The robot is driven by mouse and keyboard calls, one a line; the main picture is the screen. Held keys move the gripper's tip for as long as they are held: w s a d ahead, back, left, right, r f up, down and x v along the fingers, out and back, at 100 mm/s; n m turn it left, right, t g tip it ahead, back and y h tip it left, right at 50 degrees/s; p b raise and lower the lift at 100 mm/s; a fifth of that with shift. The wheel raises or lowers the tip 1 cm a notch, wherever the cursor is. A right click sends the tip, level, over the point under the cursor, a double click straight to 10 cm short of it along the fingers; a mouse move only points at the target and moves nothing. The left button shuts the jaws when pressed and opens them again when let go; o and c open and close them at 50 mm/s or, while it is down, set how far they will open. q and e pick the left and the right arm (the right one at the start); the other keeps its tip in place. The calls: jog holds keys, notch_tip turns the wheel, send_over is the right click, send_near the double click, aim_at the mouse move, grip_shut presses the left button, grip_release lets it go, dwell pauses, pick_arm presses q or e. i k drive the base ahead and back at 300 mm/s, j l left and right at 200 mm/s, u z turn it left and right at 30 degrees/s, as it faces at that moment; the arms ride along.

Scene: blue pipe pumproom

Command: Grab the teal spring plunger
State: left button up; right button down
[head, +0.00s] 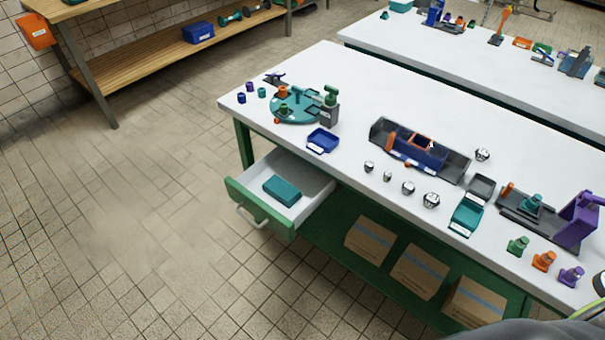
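Several small knobbed pieces that look like plungers stand at the right front of the white bench: a green one (518,246), an orange one (543,260) and a purple one (571,275). Behind them a teal knobbed piece (531,203) sits in a dark grey fixture (515,205) beside a purple block (577,220). It looks the most teal of these, but I cannot tell for sure which is the teal spring plunger. Neither of my grippers is in view.
The white bench (340,80) also holds a teal round plate (297,110), a blue tray (322,140), a dark trough (448,165) and several metallic knobs (408,187). An open drawer (262,215) with a teal box (282,190) juts into clear floor.

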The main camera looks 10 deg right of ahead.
aim_at(528, 205)
jog(key=z, duration=2)
